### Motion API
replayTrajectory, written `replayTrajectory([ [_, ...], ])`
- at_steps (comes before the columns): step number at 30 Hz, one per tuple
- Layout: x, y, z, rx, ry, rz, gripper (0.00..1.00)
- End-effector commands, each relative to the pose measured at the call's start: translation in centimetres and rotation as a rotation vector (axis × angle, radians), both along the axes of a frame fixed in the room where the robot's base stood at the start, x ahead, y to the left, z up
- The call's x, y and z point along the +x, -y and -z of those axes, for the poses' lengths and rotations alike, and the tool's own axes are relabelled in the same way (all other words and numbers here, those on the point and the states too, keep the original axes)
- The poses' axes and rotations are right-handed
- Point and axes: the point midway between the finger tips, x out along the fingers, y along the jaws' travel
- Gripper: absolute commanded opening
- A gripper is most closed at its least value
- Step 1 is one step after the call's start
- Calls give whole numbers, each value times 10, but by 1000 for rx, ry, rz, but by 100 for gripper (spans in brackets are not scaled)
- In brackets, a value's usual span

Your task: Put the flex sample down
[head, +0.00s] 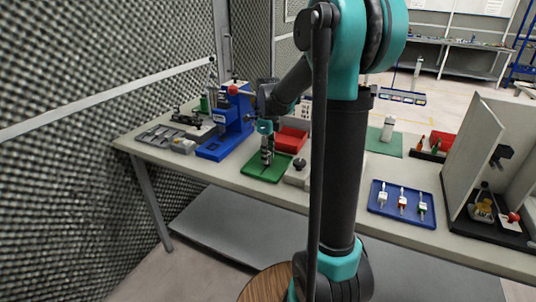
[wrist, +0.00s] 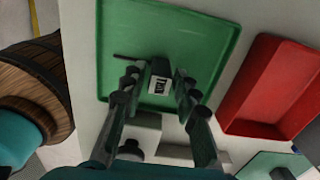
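The flex sample looks like a small dark block (wrist: 160,80) with a white printed label, with a thin dark bar sticking out to its left. It is over the green tray (wrist: 215,35) in the wrist view; whether it rests on the tray is hard to tell. My gripper (wrist: 157,80) is open around it, a finger on each side, with gaps showing between the block and the fingers. In the head view my gripper (head: 267,158) points down just above the green tray (head: 252,174), and the sample cannot be made out there.
A red bin (head: 292,139) stands right behind the green tray, and a blue machine (head: 232,120) stands to its left. A grey block (head: 298,175) is close at the right. A blue tray (head: 380,206) with several small items lies farther right on the bench.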

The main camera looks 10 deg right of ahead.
Motion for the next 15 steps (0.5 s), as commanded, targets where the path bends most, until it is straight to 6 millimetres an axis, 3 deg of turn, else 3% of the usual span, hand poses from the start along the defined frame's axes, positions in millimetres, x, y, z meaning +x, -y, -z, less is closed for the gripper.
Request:
replayTrajectory([
  [11, 0, 0, -2, 0, 0, 0, 40],
  [15, 0, 0, -13, 0, 0, 0, 40],
])
